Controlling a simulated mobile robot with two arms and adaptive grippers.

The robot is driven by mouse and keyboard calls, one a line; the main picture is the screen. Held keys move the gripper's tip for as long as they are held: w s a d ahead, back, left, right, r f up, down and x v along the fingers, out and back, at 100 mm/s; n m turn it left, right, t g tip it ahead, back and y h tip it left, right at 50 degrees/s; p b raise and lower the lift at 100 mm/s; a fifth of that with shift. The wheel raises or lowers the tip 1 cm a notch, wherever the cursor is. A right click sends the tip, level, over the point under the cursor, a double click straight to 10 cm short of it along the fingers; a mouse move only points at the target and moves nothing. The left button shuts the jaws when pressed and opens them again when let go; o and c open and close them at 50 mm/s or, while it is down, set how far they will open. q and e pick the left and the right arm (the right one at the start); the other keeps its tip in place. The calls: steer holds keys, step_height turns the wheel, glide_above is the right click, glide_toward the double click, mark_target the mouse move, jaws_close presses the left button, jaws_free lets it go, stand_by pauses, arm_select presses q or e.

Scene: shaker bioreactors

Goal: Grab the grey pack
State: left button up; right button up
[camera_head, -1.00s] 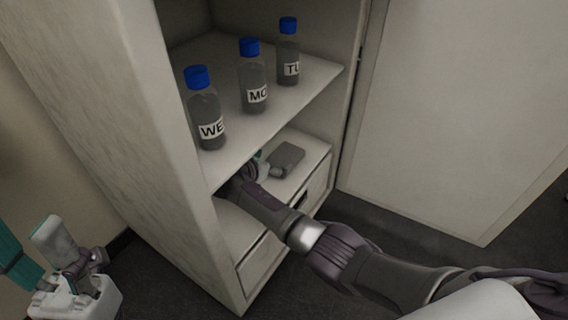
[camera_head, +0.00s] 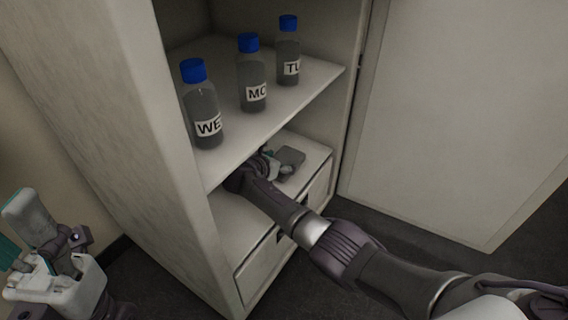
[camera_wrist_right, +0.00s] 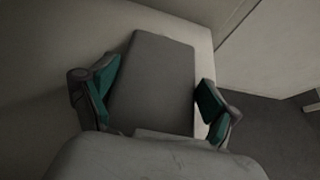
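The grey pack (camera_head: 291,157) lies flat on the lower shelf of the cabinet, partly hidden by my right gripper (camera_head: 271,165) in the head view. In the right wrist view, the pack (camera_wrist_right: 155,75) lies between the two teal-padded fingers of my right gripper (camera_wrist_right: 158,86). The fingers are apart, one at each side of the pack. A narrow strip of shelf shows by the right finger; whether the left finger touches the pack is unclear. My left gripper (camera_head: 42,245) is at the lower left of the head view, away from the cabinet, its finger gap unclear.
Several blue-capped bottles would overstate it: three labelled bottles, WE (camera_head: 204,105), MO (camera_head: 251,75) and TU (camera_head: 288,52), stand on the upper shelf (camera_head: 235,130) above my right forearm. The cabinet's left side wall (camera_head: 130,140) and open door (camera_head: 450,120) flank the arm.

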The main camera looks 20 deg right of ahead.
steer(key=shift+c, duration=1.1)
